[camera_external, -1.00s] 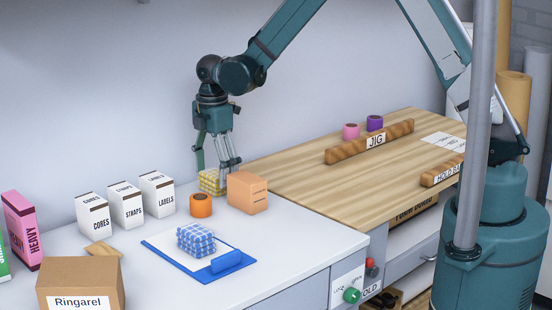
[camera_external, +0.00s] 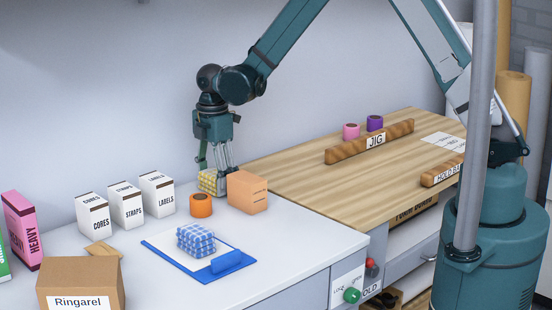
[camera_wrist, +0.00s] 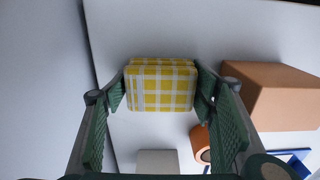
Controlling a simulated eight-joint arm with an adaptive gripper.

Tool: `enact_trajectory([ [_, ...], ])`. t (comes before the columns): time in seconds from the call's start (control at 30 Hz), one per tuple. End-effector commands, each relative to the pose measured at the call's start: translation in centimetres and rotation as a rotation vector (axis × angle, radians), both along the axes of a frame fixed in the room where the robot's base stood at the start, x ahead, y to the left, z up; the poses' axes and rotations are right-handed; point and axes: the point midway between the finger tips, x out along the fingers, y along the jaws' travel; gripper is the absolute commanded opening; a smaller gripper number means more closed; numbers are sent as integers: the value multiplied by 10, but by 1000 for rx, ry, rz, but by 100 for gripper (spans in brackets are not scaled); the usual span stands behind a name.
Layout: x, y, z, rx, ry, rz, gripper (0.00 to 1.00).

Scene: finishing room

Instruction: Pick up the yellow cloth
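The yellow cloth (camera_external: 208,182) is a folded yellow-and-white checked bundle on the white worktop, left of an orange-brown box. In the wrist view the cloth (camera_wrist: 160,85) lies between the two green finger pads. My gripper (camera_external: 215,172) points down over it, fingers spread to either side. In the wrist view my gripper (camera_wrist: 161,90) is open, with its fingertips very close to the cloth's left and right edges; whether they touch it is unclear. In the external view the fingers partly hide the cloth.
The orange-brown box (camera_external: 247,192) stands close to the right finger. An orange tape roll (camera_external: 201,205) is in front. White cartons (camera_external: 157,193) stand to the left. A blue checked cloth (camera_external: 196,240) lies on a clipboard (camera_external: 222,262). The wall is close behind.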

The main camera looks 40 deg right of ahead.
Motion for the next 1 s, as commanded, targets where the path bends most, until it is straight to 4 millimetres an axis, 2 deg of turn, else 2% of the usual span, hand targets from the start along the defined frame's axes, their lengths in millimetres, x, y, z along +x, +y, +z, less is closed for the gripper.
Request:
enact_trajectory([
  [0.03, 0, 0, 0, 0, 0, 0, 48],
  [0.1, 0, 0, 0, 0, 0, 0, 42],
  [0.57, 0, 0, 7, 0, 0, 0, 42],
  [0.77, 0, 0, 26, 0, 0, 0, 42],
  [1.0, 0, 0, 61, 0, 0, 0, 42],
])
